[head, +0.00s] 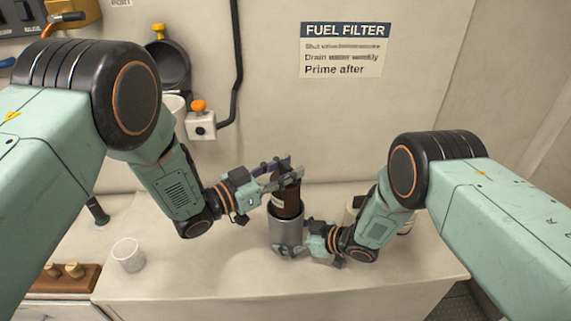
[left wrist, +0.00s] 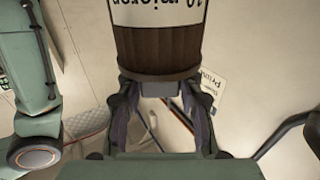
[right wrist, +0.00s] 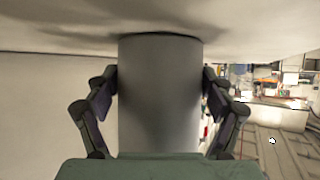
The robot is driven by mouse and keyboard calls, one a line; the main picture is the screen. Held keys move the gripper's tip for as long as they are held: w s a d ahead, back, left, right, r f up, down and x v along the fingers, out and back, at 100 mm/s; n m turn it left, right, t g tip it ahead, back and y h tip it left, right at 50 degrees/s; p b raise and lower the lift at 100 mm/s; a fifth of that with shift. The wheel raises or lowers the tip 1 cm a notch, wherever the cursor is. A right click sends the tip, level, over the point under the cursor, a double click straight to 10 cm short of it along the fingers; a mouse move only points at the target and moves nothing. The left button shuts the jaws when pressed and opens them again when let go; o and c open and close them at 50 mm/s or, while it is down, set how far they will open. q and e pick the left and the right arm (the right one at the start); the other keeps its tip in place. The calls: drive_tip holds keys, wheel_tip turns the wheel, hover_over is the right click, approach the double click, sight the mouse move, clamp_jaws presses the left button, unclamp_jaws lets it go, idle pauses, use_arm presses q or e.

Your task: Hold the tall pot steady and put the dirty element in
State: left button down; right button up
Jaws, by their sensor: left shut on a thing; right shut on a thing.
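The dirty element (head: 287,200) is a dark brown cylinder with a white label. My left gripper (head: 283,174) is shut on its upper part; the element and its label fill the upper left wrist view (left wrist: 160,48). The tall pot (head: 286,232) is a grey metal cylinder standing upright on the bench. My right gripper (head: 290,250) is shut around its lower part, and the pot stands between the fingers in the right wrist view (right wrist: 160,95). The element's lower end is hidden at the pot's mouth; how deep it sits, I cannot tell.
A clear cup (head: 128,255) stands on the bench (head: 200,275) at left. A pale container (head: 352,215) is partly hidden behind my right arm. A wooden block (head: 65,278) with pegs is at far left. A fuel filter sign (head: 342,50) is on the wall.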

sight(285, 200)
use_arm(q)
drive_tip(key=shift+f, duration=4.75)
use_arm(e)
drive_tip(key=shift+s+f, duration=0.1)
drive_tip(key=shift+f, duration=0.05)
use_arm(q)
drive_tip(key=c, duration=0.8)
unclamp_jaws()
drive_tip(key=shift+a, duration=0.1)
drive_tip(key=v, duration=1.2)
